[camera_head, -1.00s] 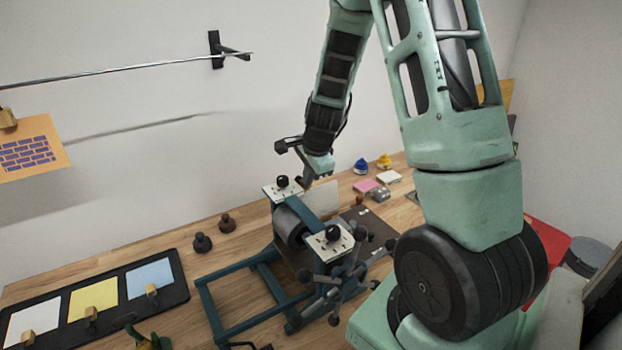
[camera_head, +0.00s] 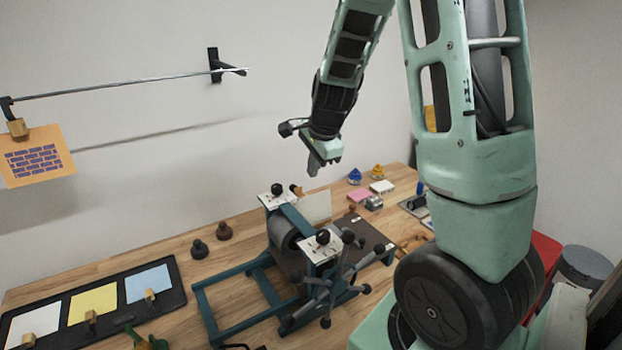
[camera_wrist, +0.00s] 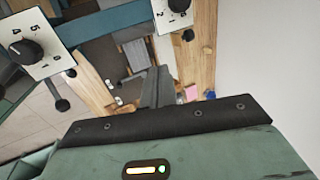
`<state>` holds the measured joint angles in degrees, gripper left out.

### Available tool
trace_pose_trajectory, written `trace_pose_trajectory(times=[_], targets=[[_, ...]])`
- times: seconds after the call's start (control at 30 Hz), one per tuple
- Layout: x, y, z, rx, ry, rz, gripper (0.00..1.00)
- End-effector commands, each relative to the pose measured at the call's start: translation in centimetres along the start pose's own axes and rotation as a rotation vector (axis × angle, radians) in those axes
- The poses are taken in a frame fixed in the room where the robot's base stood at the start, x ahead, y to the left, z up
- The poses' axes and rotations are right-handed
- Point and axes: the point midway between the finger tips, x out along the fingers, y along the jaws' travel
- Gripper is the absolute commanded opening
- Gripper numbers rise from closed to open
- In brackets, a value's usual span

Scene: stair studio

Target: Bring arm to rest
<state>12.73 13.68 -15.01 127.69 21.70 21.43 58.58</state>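My gripper (camera_head: 318,168) hangs in the air above the far end of the printing press (camera_head: 282,238), pointing down, in front of the wall. In the wrist view its grey fingers (camera_wrist: 157,88) stand close together with nothing visible held between them. The arm is bent, coming down from the top of the head view. The press has a grey roller, two white dial plates with black knobs, and a spoked handwheel. It also shows in the wrist view, where one dial plate (camera_wrist: 37,47) is at the upper left.
An orange card with a brick print (camera_head: 36,157) hangs from a clip on the wall rail (camera_head: 130,83). A black tray (camera_head: 178,290) holds white, yellow and blue sheets at left. Two dark knobbed items, ink pots (camera_head: 357,176) and pads stand on the wooden table (camera_head: 130,258).

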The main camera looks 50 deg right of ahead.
Motion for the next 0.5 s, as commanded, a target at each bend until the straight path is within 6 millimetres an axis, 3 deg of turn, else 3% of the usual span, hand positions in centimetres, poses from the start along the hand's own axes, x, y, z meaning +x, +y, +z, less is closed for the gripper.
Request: trace_pose_trajectory(times=[0.2,0.5], targets=[[-1.9,-0.1,0.0,0.0,0.0,0.0,0.0],[-2.0,-0.1,0.0,0.0,0.0,0.001,0.0]])
